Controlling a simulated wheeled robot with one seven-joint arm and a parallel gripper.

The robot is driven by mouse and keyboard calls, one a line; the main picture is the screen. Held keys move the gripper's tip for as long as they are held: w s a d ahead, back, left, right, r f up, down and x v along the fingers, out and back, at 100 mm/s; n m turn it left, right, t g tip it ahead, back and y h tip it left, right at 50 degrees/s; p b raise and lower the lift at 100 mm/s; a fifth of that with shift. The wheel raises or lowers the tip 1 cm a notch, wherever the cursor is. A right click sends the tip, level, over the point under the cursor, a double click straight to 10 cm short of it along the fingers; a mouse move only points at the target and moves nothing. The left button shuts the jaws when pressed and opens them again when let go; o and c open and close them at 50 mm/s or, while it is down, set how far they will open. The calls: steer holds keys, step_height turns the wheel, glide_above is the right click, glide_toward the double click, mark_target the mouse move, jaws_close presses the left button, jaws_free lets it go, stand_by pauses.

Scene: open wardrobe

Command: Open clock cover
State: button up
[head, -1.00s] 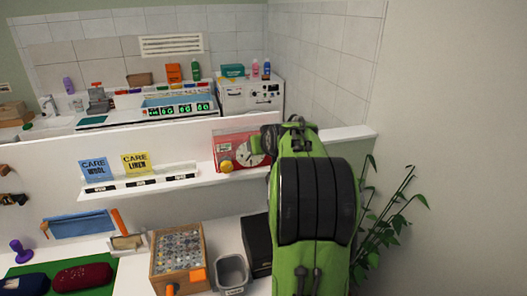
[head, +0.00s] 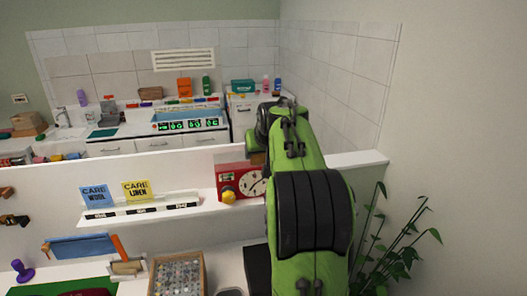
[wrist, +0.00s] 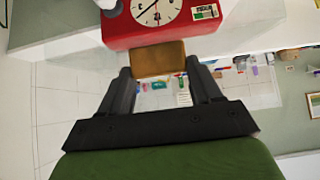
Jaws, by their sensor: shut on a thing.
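The red clock (head: 232,183) stands on the white ledge, with a white dial and a yellow knob at its lower left. In the wrist view the clock (wrist: 118,32) is at the top, its dial and a small label visible. My gripper (wrist: 157,76) is shut on a brown block-like handle (wrist: 158,58) just in front of the clock. A faint clear panel, apparently the clock cover (wrist: 250,98), spreads around the handle, raised away from the dial. In the head view my green arm hides the clock's right side and most of the gripper.
Blue and yellow care cards (head: 137,191) stand left of the clock on the ledge. Below are a wooden box of small round items (head: 178,274) and a dark box. A leafy plant (head: 395,240) stands right of my arm. A counter with appliances lies behind.

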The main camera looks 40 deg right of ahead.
steer(key=shift+f, duration=0.45)
steer(key=o, duration=1.2)
steer(key=shift+c, duration=0.2)
steer(key=o, duration=0.4)
steer(key=shift+w+d, duration=0.15)
steer(key=shift+w, duration=0.1)
steer(key=shift+c, duration=0.2)
steer(key=v, duration=1.6)
